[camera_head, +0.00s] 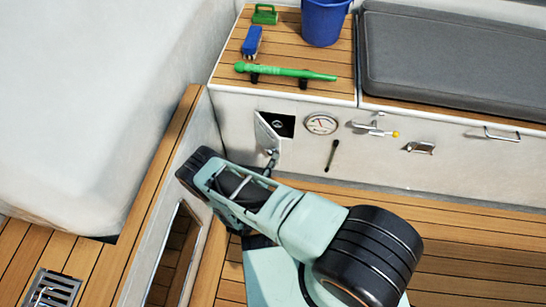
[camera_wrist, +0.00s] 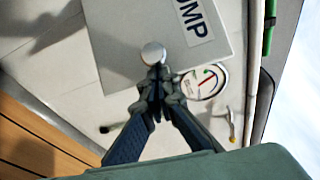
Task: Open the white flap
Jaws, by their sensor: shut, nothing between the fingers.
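The white flap (camera_head: 265,133) is on the white locker front in the head view. It stands partly swung out, and a dark recess (camera_head: 285,122) with a small round fitting shows beside it. In the wrist view the flap (camera_wrist: 130,25) bears a label ending in "UMP" and a round metal knob (camera_wrist: 153,53).
A round gauge (camera_head: 321,124), a lever with a yellow tip (camera_head: 376,127) and a latch (camera_head: 419,147) are right of the flap. A green tube (camera_head: 285,72), a blue brush (camera_head: 252,41) and a blue bucket (camera_head: 324,20) are on the wooden top. A wooden-edged wall (camera_head: 160,175) is at left.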

